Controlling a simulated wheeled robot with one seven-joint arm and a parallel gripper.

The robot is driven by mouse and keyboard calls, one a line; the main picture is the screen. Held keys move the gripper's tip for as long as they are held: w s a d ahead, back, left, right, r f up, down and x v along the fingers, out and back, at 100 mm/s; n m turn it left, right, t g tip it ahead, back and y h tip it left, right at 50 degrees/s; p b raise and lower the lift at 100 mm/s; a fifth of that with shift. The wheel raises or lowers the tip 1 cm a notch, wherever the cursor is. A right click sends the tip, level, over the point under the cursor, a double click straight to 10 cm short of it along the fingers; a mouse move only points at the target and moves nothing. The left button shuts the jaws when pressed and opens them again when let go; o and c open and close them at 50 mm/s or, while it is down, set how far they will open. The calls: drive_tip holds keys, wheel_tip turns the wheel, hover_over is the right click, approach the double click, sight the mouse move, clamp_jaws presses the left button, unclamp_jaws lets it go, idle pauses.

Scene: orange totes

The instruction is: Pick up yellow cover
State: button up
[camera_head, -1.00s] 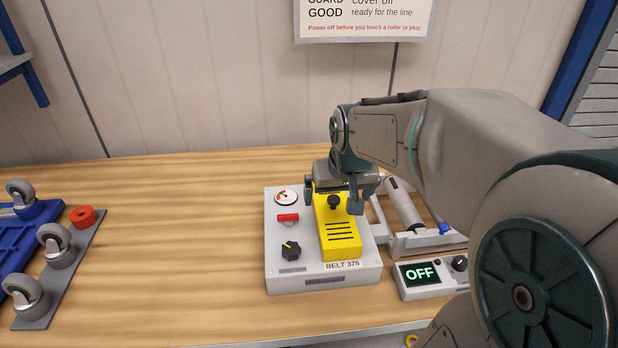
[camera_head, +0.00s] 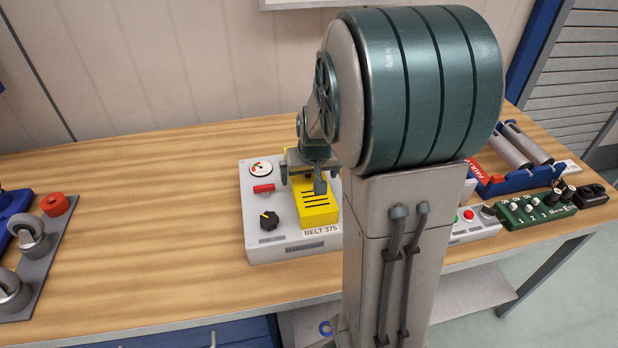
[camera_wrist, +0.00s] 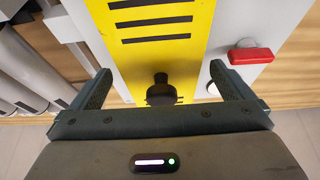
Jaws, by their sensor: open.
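The yellow cover (camera_head: 318,207) lies on the grey box labelled BELT 375 (camera_head: 285,240), with black slots along its front part. Its black knob (camera_wrist: 161,90) shows in the wrist view, between my fingers and close to the palm. My gripper (camera_head: 302,184) is open above the back part of the cover. In the wrist view my gripper (camera_wrist: 163,88) has one finger on each side of the yellow cover (camera_wrist: 158,45), with gaps to its edges. In the head view my gripper hides the knob, and my arm hides the box's right side.
A red switch (camera_head: 263,188), a dial gauge (camera_head: 261,169) and a black selector knob (camera_head: 269,220) stand on the box left of the cover. A green control board (camera_head: 537,208) and a blue roller tray (camera_head: 522,180) are at right. A castor rack (camera_head: 45,260) is at left; bench between is clear.

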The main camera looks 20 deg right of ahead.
sight(308, 176)
drive_tip(key=shift+x, duration=1.6)
drive_tip(key=shift+r, duration=0.1)
drive_tip(key=c, duration=1.2)
drive_tip(key=shift+r, duration=0.15)
